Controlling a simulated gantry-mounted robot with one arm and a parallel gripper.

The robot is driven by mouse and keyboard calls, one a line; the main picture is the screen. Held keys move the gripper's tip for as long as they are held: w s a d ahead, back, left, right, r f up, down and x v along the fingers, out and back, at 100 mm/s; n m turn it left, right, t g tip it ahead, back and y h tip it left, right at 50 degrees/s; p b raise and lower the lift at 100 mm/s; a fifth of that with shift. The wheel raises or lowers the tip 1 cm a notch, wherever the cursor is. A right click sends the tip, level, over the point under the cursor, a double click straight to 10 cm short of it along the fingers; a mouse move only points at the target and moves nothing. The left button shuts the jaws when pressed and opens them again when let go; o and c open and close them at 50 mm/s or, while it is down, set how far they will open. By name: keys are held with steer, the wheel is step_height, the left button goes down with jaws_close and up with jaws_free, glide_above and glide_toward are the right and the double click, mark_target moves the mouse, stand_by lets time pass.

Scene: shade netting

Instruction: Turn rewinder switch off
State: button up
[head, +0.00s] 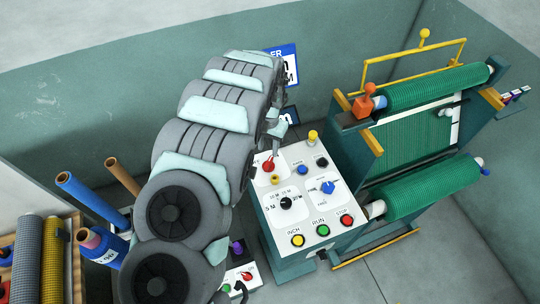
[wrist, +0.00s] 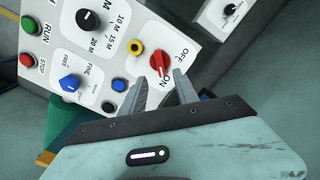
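The rewinder switch is a red rotary knob (wrist: 159,64) on a white control panel (wrist: 118,45), with OFF and ON printed beside it. In the wrist view its pale pointer mark appears to face the ON label. My gripper (wrist: 164,76) is open, its two fingers reaching toward the knob from below in the picture. The fingertips are close to the knob's near edge, apart from each other; I cannot tell whether they touch it. In the head view the red knob (head: 268,166) shows at the panel's upper left, beside my arm, which hides most of my gripper.
The panel also carries a blue knob (head: 328,187), a black dial (head: 286,203), and yellow, green and red buttons (head: 322,230). A netting machine with green rolls (head: 430,190) stands right. Blue rolls (head: 95,200) stand left. A smaller panel (head: 243,277) sits nearby.

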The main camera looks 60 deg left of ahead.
mark_target(268, 162)
steer(key=shift+f+p, duration=1.1)
steer(key=shift+f, duration=3.5)
steer(key=shift+c, duration=0.6)
jaws_close()
